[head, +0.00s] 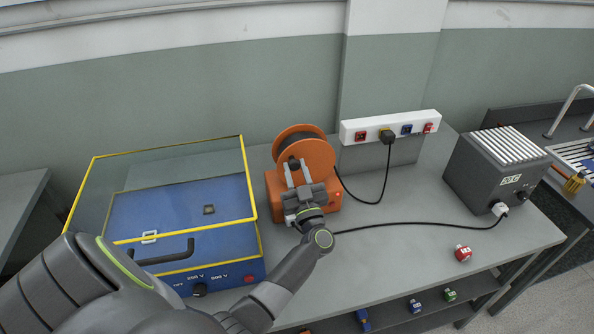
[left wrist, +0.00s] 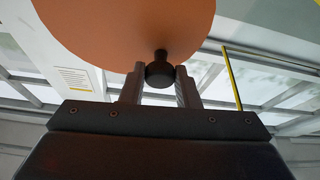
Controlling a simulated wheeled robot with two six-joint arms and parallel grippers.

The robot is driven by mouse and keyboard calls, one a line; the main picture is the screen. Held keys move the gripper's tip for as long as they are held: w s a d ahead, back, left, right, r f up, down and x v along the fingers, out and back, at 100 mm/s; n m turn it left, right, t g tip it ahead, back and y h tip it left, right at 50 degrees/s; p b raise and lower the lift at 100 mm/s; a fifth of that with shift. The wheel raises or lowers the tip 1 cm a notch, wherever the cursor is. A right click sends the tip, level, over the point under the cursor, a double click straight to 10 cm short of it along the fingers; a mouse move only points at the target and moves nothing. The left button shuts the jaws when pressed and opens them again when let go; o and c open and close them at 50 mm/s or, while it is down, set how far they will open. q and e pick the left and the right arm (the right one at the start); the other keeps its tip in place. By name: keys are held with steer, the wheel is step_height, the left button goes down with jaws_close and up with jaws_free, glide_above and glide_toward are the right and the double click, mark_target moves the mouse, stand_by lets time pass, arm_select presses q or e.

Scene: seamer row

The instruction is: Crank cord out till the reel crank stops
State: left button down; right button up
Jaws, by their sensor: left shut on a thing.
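The orange cord reel (head: 314,154) stands on the grey bench with a dark drum behind its round orange face. My left gripper (head: 293,169) is in front of that face, and its fingers are at the dark crank knob. In the left wrist view the black crank knob (left wrist: 160,72) sits between the two fingers of my left gripper (left wrist: 160,90), under the orange disc (left wrist: 130,25). The gripper is shut on the knob. A black cord (head: 368,201) runs from the reel up to a plug in the white socket strip (head: 408,121). My right gripper is not in view.
A blue test box (head: 180,215) with a yellow-edged clear cover stands left of the reel. A dark grey finned unit (head: 482,175) stands at the right, with a black cable (head: 420,225) crossing the bench. A small red block (head: 463,253) lies near the front edge.

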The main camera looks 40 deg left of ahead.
arm_select(q)
steer(key=shift+s+a+f+n+g+y+b, duration=0.1)
steer(key=shift+f+n+g+y+b, duration=0.4)
steer(key=shift+n, duration=0.85)
steer(key=shift+s+a+f+n+g+y+b, duration=0.1)
steer(key=shift+f+n+g+b, duration=0.2)
steer(key=shift+n+g, duration=0.85)
steer(key=shift+s+a+f+n+g+y+b, duration=0.15)
steer(key=shift+f+n+g+b, duration=0.25)
steer(key=shift+n, duration=1.2)
steer(key=shift+d, duration=0.1)
steer(key=c, duration=1.1)
jaws_free()
steer(key=shift+w, duration=0.1)
steer(key=shift+f, duration=0.15)
